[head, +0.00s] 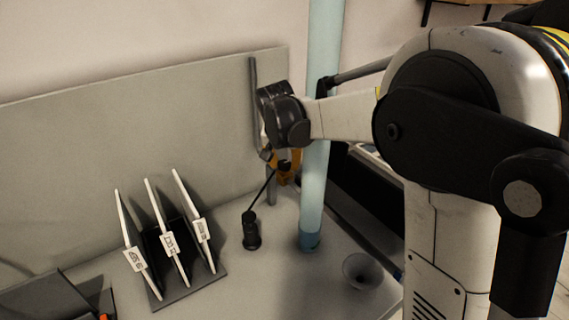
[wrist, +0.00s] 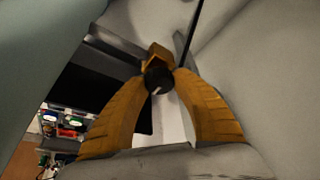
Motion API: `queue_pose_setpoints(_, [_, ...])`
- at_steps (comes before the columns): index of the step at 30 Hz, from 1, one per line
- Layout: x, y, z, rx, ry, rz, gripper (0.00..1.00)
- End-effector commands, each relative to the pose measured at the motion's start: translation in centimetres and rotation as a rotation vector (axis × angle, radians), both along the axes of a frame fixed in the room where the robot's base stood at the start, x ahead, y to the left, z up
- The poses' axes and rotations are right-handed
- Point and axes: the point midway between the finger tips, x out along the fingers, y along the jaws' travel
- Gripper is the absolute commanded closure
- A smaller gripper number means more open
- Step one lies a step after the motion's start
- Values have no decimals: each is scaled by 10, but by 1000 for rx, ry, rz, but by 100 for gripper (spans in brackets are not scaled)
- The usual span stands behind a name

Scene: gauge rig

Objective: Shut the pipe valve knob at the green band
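A black ball knob (wrist: 158,79) sits at the top of a thin black rod (head: 262,190) that leans up from a small black base (head: 251,232) on the table. My gripper (head: 284,162) is at the top of this rod. Its orange fingers (wrist: 164,78) curve in on both sides of the ball in the wrist view and appear closed on it; exact contact is hard to see. The pale blue pipe (head: 317,165) stands upright just right of my gripper. No green band can be made out in either view, and my gripper and arm hide part of the area around the pipe.
A rack (head: 200,287) with several upright white plates stands to the left. A grey panel (head: 130,130) stands behind, with a grey post (head: 255,90) near its right end. The front middle table is clear.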

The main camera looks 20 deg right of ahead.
Motion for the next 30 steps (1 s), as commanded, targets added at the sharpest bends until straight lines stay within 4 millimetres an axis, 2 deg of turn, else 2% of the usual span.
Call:
queue_pose_setpoints(14, [0,-1,1,1,-1,73,98])
queue_pose_setpoints(30, [0,-1,1,0,0,475,98])
